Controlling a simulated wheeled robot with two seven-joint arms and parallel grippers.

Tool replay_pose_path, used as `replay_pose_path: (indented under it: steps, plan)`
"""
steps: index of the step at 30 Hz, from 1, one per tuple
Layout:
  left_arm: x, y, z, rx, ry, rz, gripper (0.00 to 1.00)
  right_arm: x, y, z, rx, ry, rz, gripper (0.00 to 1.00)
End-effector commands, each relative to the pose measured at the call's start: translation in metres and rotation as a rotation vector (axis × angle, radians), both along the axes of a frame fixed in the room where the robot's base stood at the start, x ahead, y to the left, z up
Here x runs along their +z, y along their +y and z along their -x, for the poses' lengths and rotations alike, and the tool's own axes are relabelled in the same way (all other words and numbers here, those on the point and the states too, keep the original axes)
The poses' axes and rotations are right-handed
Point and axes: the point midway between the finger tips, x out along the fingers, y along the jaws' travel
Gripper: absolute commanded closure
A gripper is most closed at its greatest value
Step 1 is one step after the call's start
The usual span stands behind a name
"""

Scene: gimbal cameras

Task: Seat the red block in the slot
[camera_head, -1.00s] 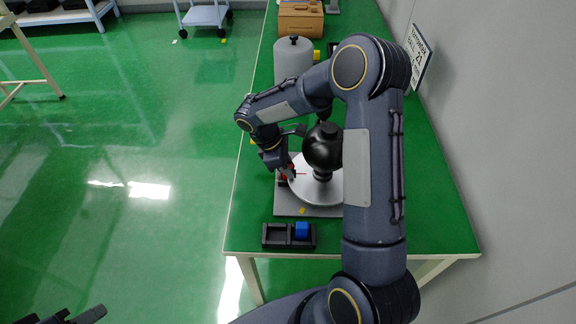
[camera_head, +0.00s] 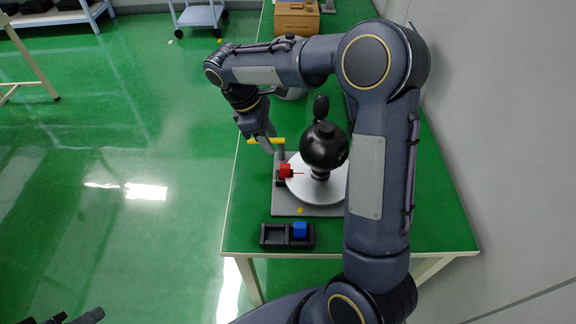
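The red block (camera_head: 286,171) sits at the left edge of a round silver disc (camera_head: 313,192), beside a small dark part. A thin pin shows on its right side, over the disc. I cannot tell how fully it is seated; the slot itself is not clear. Dark fingers of my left gripper (camera_head: 76,317) show at the bottom left corner, mostly cut off.
A grey base plate (camera_head: 290,208) carries the disc and a black ball-topped part (camera_head: 323,146). A black tray (camera_head: 272,236) in front holds a blue block (camera_head: 300,230) in its right part. A brown box (camera_head: 297,18) stands at the back. The green table (camera_head: 440,215) is clear at right.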

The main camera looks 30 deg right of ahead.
Motion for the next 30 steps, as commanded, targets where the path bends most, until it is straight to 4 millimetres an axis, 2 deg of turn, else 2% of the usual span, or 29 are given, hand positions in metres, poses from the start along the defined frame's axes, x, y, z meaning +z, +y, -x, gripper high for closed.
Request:
replay_pose_path:
  steps: [3,7,11,15,18,21,30]
  plan:
    - [0.0,0.0,0.0,0.0,0.0,0.0,0.64,0.027,-0.009,0.035,-0.124,-0.097,-0.071,0.61]
    - [0.0,0.0,0.0,0.0,0.0,0.0,0.64,0.049,-0.012,0.09,-0.334,-0.23,-0.199,0.61]
    - [0.0,0.0,0.0,0.0,0.0,0.0,0.64,0.058,-0.005,0.145,-0.568,-0.361,-0.346,0.61]
    - [0.0,0.0,0.0,0.0,0.0,0.0,0.64,0.056,0.01,0.193,-0.815,-0.478,-0.512,0.61]
    - [0.0,0.0,0.0,0.0,0.0,0.0,0.64,0.05,0.022,0.215,-0.956,-0.536,-0.614,0.61]
    - [0.0,0.0,0.0,0.0,0.0,0.0,0.64,0.045,0.031,0.228,-1.055,-0.57,-0.689,0.61]
    - [0.0,0.0,0.0,0.0,0.0,0.0,0.64,0.041,0.037,0.235,-1.121,-0.59,-0.739,0.61]
